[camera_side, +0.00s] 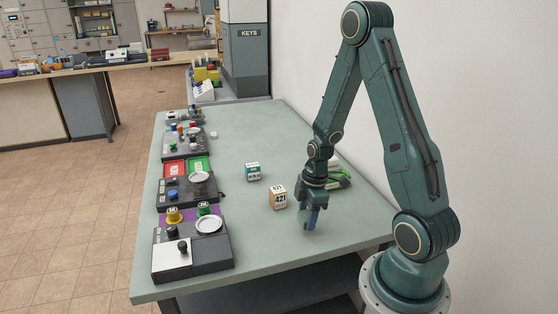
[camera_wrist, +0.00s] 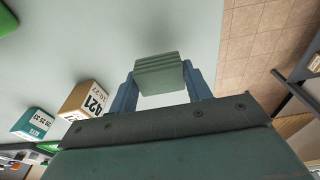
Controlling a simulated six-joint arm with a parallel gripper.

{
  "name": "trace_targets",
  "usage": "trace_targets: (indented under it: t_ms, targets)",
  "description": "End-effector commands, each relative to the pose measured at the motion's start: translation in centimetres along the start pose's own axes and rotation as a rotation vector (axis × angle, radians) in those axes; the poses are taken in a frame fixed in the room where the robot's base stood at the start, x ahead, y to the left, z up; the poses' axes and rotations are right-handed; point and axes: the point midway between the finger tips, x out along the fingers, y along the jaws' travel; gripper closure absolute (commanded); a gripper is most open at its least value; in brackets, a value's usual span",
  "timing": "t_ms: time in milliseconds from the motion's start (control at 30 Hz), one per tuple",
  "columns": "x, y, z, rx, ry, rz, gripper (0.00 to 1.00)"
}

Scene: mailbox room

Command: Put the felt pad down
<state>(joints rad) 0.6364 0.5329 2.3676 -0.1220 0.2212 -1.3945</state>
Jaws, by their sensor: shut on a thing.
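A grey-green felt pad (camera_wrist: 158,75), thick and ridged in layers, sits between the two blue fingers of my gripper (camera_wrist: 158,88) in the wrist view. The gripper is shut on it. In the side view my gripper (camera_side: 308,222) points down over the pale green table (camera_side: 262,137), towards its near right part. The pad (camera_side: 303,217) shows there only as a small greenish patch, partly hidden by the fingers. I cannot tell whether it touches the tabletop.
A tan numbered box (camera_side: 278,198) stands just left of my gripper, and a teal box (camera_side: 252,171) stands farther back. Green items (camera_side: 340,178) lie behind the gripper by the wall. Control panels (camera_side: 192,245) line the left edge. The table's middle is clear.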

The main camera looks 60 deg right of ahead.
Motion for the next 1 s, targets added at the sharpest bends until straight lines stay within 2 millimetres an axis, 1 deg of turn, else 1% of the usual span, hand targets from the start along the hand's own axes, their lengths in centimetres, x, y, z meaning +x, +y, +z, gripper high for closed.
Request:
trace_targets:
  t_ms: [100, 300, 800, 833, 900, 933, 1000]
  targets:
    - [1.2, -0.1, 0.1, 0.001, -0.001, -0.004, 0.73]
    - [2.6, 0.0, 0.3, 0.0, 0.0, -0.001, 0.73]
    - [3.1, 0.0, 0.4, 0.0, 0.0, 0.0, 0.73]
    - [3.1, 0.0, 0.4, 0.0, 0.0, 0.0, 0.47]
    - [3.0, 0.0, 0.4, 0.0, 0.0, 0.001, 0.34]
    - [3.0, 0.0, 0.4, 0.0, 0.0, 0.001, 0.3]
    - [3.0, 0.0, 0.4, 0.0, 0.0, 0.0, 0.3]
